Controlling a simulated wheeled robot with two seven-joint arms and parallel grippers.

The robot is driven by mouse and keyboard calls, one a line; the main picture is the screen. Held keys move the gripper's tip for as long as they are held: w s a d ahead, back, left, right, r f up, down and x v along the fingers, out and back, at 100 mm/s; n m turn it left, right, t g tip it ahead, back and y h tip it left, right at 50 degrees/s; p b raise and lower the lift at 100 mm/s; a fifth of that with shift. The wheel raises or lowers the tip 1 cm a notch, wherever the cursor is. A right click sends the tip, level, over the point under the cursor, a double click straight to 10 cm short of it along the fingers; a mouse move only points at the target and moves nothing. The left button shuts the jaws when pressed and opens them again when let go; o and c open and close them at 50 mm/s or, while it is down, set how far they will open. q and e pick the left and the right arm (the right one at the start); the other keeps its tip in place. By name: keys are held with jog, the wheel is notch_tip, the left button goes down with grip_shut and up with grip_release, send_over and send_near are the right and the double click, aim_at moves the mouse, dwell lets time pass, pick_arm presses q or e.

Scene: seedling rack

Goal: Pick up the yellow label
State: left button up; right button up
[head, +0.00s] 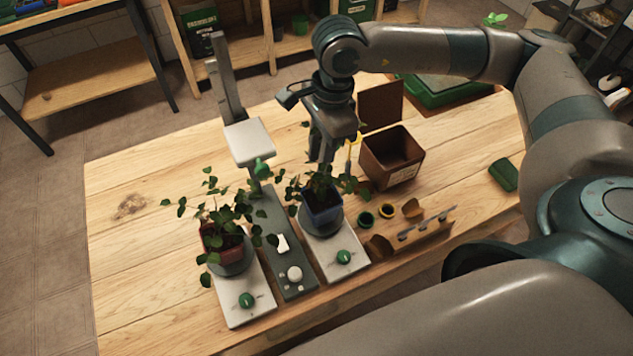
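A thin yellow strip, which looks like the yellow label (353,143), shows just right of my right gripper and left of the brown square pot (391,158). Only a small part of it is visible, and the gripper and plant leaves partly hide its surroundings. My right gripper (322,158) points down over the plant in the blue pot (322,207), its fingers close to the leaves. I cannot tell whether its fingers are apart or touch the strip. My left gripper is not in view.
The blue pot and a reddish pot (222,247) with a leafy plant stand on pale bases with green knobs. A grey stand (272,215) rises between them. Small round pots and a wooden holder (428,228) lie right. The table's left side (125,250) is clear.

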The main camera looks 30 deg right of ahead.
aim_at(317, 178)
jog(key=shift+a+f+p, duration=0.1)
jog(key=shift+f+p, duration=0.6)
jog(key=shift+p, duration=0.15)
notch_tip(317, 178, down, 3)
jog(key=shift+a+r+p, duration=0.1)
jog(key=shift+a+p, duration=0.05)
jog(key=shift+p, duration=0.6)
jog(key=shift+f, duration=0.5)
grip_shut()
